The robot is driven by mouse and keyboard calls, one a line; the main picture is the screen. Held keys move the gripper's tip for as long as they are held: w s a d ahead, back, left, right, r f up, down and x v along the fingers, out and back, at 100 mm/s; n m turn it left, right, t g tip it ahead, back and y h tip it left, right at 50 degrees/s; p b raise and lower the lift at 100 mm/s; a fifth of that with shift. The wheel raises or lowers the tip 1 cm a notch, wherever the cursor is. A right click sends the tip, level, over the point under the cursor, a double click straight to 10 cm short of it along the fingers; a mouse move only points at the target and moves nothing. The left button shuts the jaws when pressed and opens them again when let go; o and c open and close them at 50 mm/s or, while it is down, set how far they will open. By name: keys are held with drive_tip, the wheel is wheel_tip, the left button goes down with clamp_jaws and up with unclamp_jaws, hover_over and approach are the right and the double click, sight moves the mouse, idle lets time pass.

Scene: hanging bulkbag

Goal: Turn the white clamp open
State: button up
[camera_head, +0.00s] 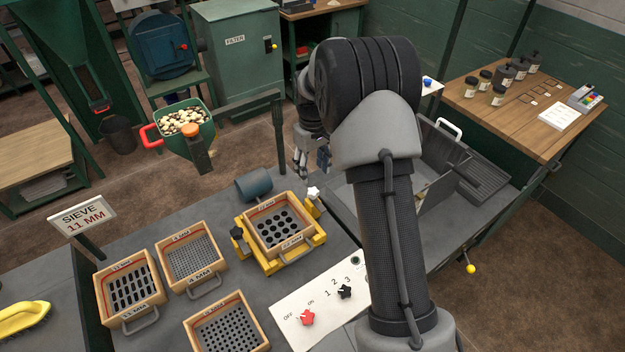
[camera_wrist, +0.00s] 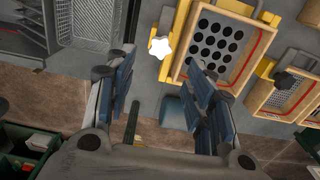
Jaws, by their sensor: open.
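The white clamp (camera_head: 313,193) is a star-shaped knob on the right side of the yellow frame (camera_head: 318,238) that holds a wooden sieve (camera_head: 277,255) with large round holes. In the wrist view the white clamp (camera_wrist: 160,47) shows ahead of my fingers, beside the yellow frame's edge. My gripper (camera_head: 312,163) hangs just behind and above the clamp in the head view. In the wrist view my gripper (camera_wrist: 163,85) is open, with nothing between its blue-padded fingers. The clamp lies ahead of the gap and looks apart from both fingers.
A grey motor (camera_head: 254,184) sits behind the frame. Several other sieves (camera_head: 190,262) lie to its left. A white panel (camera_head: 325,312) with a red knob (camera_head: 307,317) and black knob (camera_head: 345,292) is in front. A grey tray (camera_head: 485,180) is at right.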

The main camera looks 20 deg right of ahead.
drive_tip(key=shift+r, duration=1.8)
drive_tip(key=s+a+r+m+t+b, duration=0.1)
drive_tip(key=s+a+r, duration=0.3)
drive_tip(key=s+r, duration=0.4)
drive_tip(key=s+a+r+t, duration=0.1)
drive_tip(key=s+a+r, duration=0.2)
drive_tip(key=s+r, duration=0.45)
drive_tip(key=s+a+m+t+b, duration=0.1)
drive_tip(key=s+a, duration=0.3)
drive_tip(key=s, duration=1.3)
drive_tip(key=shift+s+f+t, duration=0.35)
drive_tip(key=shift+t, duration=0.45)
